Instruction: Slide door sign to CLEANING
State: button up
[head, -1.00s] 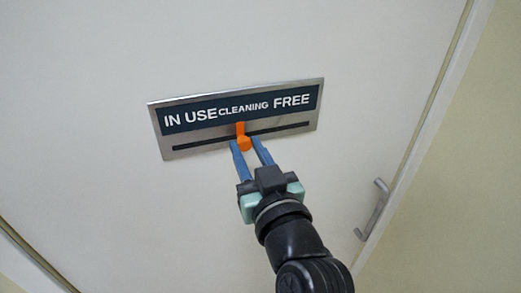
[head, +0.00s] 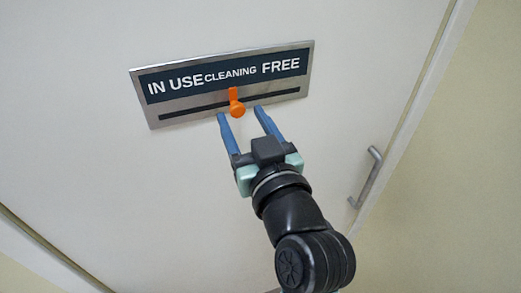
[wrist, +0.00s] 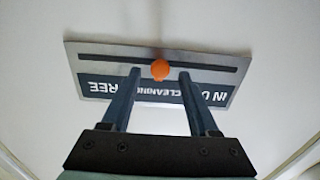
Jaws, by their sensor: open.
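The door sign (head: 222,85) is a metal plate with a dark strip reading IN USE, CLEANING and FREE, above a dark slot. Its orange slider (head: 237,108) has an upright pointer and a round knob, and the pointer stands under the word CLEANING. My gripper (head: 243,114) is open, its blue fingers just below the knob and clear of it. In the wrist view the sign (wrist: 90,67) appears upside down, and the orange knob (wrist: 160,70) shows between the fingertips (wrist: 160,75), with gaps on both sides. The fingers partly hide the lettering there.
The sign is on a pale door (head: 110,190). A metal door handle (head: 367,178) is at the lower right, near the door's edge. A beige wall (head: 470,170) lies beyond the frame. The door surface around the sign is clear.

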jog(key=p+v, duration=0.2)
jog(key=v, duration=0.9)
jog(key=shift+s+d+p, duration=0.2)
jog(key=shift+s+p, duration=0.1)
jog(key=shift+p, duration=0.1)
jog(key=shift+w+r, duration=0.1)
